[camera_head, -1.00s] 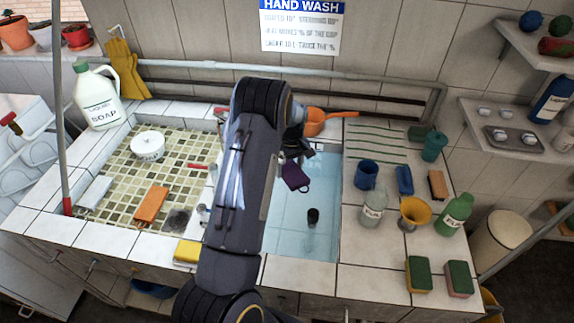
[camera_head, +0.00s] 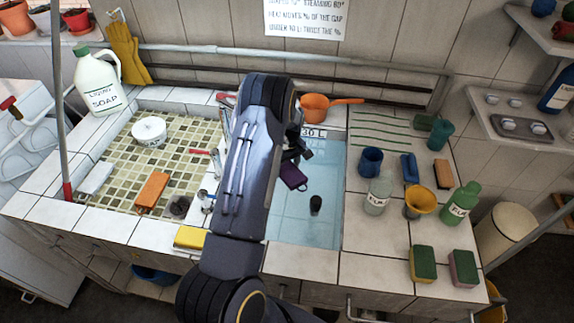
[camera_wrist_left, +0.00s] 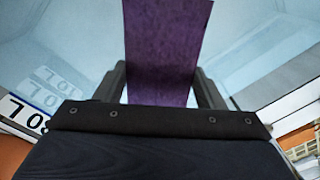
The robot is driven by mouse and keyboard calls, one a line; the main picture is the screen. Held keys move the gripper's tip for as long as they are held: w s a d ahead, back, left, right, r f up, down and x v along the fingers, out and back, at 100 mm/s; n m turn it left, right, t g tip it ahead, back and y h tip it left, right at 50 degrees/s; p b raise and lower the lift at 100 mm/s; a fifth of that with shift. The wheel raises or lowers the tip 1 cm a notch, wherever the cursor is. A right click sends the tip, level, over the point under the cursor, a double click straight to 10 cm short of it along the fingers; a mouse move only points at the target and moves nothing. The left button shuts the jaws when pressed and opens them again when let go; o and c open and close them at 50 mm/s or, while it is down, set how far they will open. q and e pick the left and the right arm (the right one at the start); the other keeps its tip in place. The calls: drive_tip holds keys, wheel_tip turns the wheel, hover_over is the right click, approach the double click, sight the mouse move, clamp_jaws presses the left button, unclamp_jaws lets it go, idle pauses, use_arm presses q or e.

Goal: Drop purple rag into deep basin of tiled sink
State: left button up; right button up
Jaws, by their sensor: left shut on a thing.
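The purple rag (camera_head: 293,176) hangs from my left gripper (camera_head: 297,155) over the deep basin (camera_head: 325,215), which has pale blue walls and floor. In the left wrist view, the rag (camera_wrist_left: 165,55) sits between the two dark fingers of the gripper (camera_wrist_left: 165,85), which is shut on it. The rag appears to be above the basin floor; its exact height is hard to tell. A small dark cup-like object (camera_head: 316,205) is in the basin. My left arm hides the basin's left side. My right gripper is not in view.
Left of the arm is a shallow tiled basin with a white tub (camera_head: 149,131) and an orange block (camera_head: 153,189). An orange pan (camera_head: 316,107) stands behind the deep basin. Blue cups, bottles, a yellow funnel (camera_head: 420,202) and sponges (camera_head: 422,263) stand on the right counter.

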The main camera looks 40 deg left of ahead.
sight(289, 168)
use_arm(q)
drive_tip(key=o, duration=1.1)
drive_tip(key=shift+c, duration=0.2)
drive_tip(key=shift+r, duration=0.1)
drive_tip(key=r+b, duration=0.1)
drive_tip(key=r, duration=0.3)
drive_tip(key=r+b, duration=0.1)
drive_tip(key=r, duration=0.2)
drive_tip(key=shift+w+d+r, duration=0.1)
drive_tip(key=shift+w+r, duration=0.1)
drive_tip(key=shift+r, duration=0.15)
drive_tip(key=shift+w+d, duration=0.1)
